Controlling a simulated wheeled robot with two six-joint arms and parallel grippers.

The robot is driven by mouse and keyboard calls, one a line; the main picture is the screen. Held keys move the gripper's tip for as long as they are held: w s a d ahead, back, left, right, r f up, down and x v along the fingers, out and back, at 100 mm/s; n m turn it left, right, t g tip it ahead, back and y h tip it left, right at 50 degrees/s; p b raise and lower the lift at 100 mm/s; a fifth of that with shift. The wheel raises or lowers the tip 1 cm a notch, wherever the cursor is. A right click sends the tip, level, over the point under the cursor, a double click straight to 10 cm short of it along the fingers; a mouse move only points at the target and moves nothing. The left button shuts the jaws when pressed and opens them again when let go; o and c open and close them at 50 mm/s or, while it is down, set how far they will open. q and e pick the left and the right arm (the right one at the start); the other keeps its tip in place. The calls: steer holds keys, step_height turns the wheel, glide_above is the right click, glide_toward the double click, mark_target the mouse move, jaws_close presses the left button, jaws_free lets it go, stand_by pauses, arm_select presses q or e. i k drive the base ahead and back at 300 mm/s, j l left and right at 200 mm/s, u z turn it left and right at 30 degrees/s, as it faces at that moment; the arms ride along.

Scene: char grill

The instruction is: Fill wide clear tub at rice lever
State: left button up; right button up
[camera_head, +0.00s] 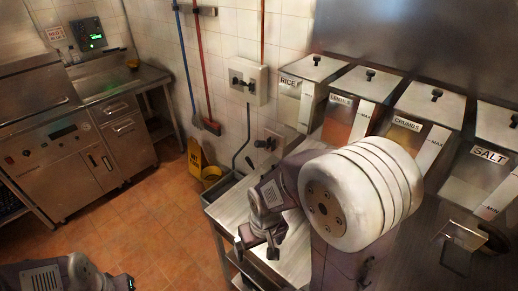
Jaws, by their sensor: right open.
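The bin labelled RICE (291,93) is the leftmost of a row of steel bins along the right wall. Its lower front is largely hidden by my right arm, and I cannot make out its lever. My right gripper (258,246) is open and appears empty, pointing down over the left end of the steel counter (232,206), below and left of the rice bin. I cannot make out a wide clear tub. Part of my left arm shows at the bottom left, but its fingers do not show.
Bins labelled CRUMBS (407,124) and SALT (487,155) stand further right. A yellow wet-floor sign (195,157) and bucket (211,175) stand left of the counter. A steel cooking unit (62,150) is at left. The tiled floor between is clear.

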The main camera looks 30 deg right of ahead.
mark_target(258, 144)
steer(key=z, duration=1.05)
